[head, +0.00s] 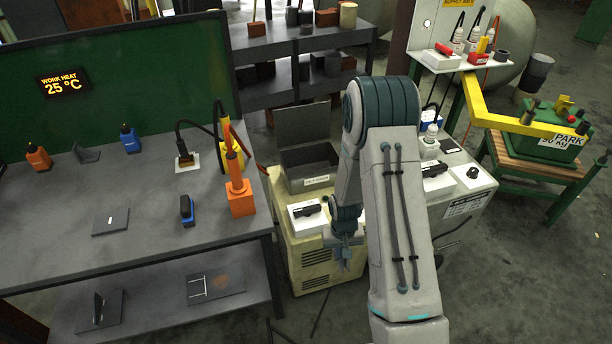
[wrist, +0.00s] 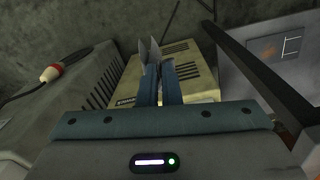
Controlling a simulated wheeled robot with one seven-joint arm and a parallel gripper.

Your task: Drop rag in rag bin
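My gripper (head: 346,256) hangs in front of the beige cabinet in the head view, below its top edge. In the wrist view my gripper (wrist: 157,50) has its two blue fingers side by side with almost no gap, and I see no clear object between the pale tips. I cannot make out a rag in either view. A dark open-topped box (head: 306,167) with a small white label stands on the beige cabinet (head: 318,263), above and behind my gripper. The label is too small to read, so I cannot tell whether it is the rag bin.
A grey workbench (head: 130,235) with bottles and tools stands left. Its lower shelf (head: 170,312) holds flat plates. A white block with a black handle (head: 307,211) sits before the box. A green crate (head: 552,130) is at right. Open floor (head: 490,280) lies at lower right.

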